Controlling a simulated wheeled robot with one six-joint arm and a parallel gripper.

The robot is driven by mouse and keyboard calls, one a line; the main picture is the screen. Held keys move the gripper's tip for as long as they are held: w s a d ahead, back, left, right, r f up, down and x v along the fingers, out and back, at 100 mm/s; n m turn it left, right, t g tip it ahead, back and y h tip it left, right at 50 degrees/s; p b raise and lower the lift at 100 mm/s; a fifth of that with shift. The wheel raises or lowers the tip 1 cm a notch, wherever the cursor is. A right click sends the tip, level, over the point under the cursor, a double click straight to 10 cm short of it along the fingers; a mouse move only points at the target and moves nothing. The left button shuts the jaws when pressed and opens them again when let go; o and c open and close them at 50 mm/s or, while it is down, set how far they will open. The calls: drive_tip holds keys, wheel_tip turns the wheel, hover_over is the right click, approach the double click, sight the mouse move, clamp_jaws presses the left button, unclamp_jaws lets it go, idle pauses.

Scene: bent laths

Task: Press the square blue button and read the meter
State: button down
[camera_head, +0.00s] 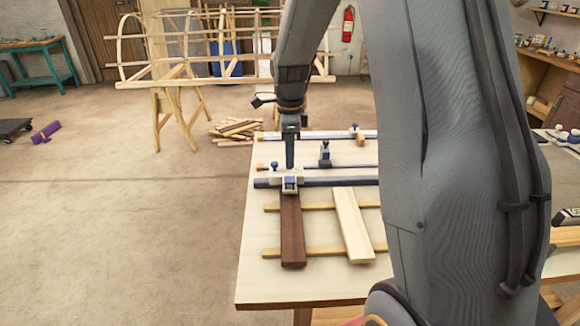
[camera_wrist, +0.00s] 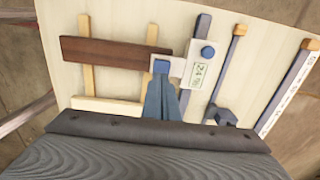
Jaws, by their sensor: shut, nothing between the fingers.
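The meter (camera_wrist: 190,72) is a pale block set across a blue-grey bar at one end of a dark brown lath (camera_wrist: 110,53). In the wrist view it has a square blue button (camera_wrist: 162,67) on the lath side, a round blue knob (camera_wrist: 207,51) and a small greenish display (camera_wrist: 201,75). The display's digits lie sideways and look like 24; the rest is hard to read. My gripper (camera_wrist: 165,84) is shut and empty, its tips right beside the square button. I cannot tell whether they touch it. In the head view my gripper (camera_head: 290,165) points down over the meter (camera_head: 292,184).
A pale lath (camera_head: 353,225) lies beside the dark one, both across two thin wooden strips (camera_head: 325,251). A small dark clamp-like stop (camera_head: 325,155) and a long scaled rail (camera_head: 330,134) are farther back on the table (camera_head: 262,282). The table's left front is bare.

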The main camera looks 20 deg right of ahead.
wheel_tip(320, 180, up, 8)
drive_tip(key=b, duration=0.2)
drive_tip(key=shift+r, duration=0.2)
idle(0.5)
drive_tip(key=s+a+f+n, duration=0.2)
drive_tip(key=s+f+n, duration=0.1)
drive_tip(key=s+n, duration=0.3)
drive_tip(key=s+a+f+n, duration=0.2)
drive_tip(key=s+f+n, duration=0.2)
drive_tip(key=s+n, duration=0.3)
drive_tip(key=s+a+f+n+t, duration=0.1)
drive_tip(key=s+f+n, duration=0.2)
drive_tip(key=s+n, duration=0.4)
drive_tip(key=shift+a+f+n, duration=0.4)
drive_tip(key=shift+n, duration=0.4)
drive_tip(key=shift+s, duration=0.1)
